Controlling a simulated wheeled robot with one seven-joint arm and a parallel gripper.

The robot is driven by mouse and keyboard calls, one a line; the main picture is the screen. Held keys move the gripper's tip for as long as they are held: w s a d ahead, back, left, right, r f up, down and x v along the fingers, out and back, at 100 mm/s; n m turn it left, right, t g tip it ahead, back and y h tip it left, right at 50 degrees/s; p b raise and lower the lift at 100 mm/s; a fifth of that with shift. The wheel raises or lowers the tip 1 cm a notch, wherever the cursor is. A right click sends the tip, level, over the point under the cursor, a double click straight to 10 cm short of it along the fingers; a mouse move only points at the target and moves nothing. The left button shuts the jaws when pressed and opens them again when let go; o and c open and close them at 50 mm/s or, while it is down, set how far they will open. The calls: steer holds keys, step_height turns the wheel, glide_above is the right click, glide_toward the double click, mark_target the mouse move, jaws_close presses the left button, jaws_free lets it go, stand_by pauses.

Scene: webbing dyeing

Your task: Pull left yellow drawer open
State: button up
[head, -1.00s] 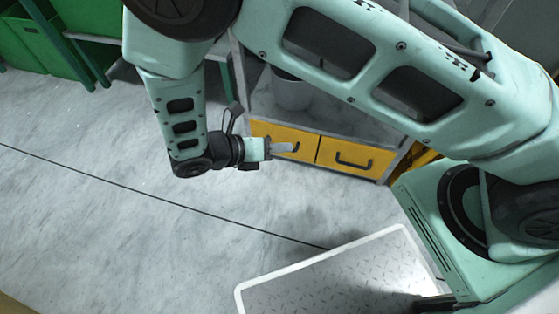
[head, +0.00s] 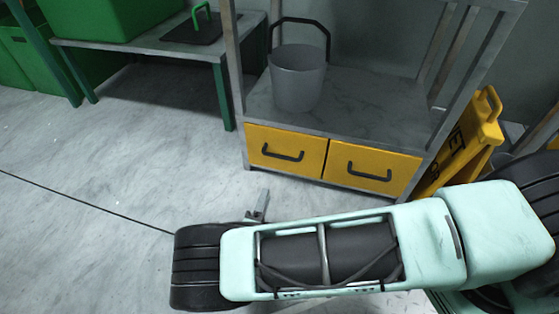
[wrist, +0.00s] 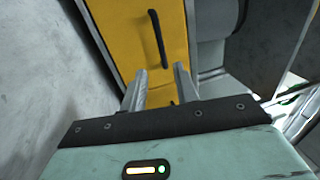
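The left yellow drawer (head: 285,163) is shut, flush in the metal shelf unit, with a black bar handle (head: 282,153). The right yellow drawer (head: 372,168) beside it is also shut. In the wrist view, the left drawer's yellow front (wrist: 135,35) and its handle (wrist: 156,38) lie beyond the fingertips, towards the top. My gripper (wrist: 161,78) is open and empty, its two fingers apart and clear of the handle. In the head view only a bit of my gripper (head: 261,204) shows, below the left drawer; my arm hides the rest.
A grey bucket (head: 298,82) stands on the shelf (head: 370,105) above the drawers. A yellow sign (head: 465,145) leans at the unit's right side. A green-legged bench (head: 150,45) stands at the left. The floor (head: 130,150) left of the drawers is clear.

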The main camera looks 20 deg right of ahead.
mark_target(279, 157)
steer(key=shift+b+x, duration=2.95)
steer(key=shift+x, duration=4.85)
steer(key=shift+d, duration=0.1)
jaws_close()
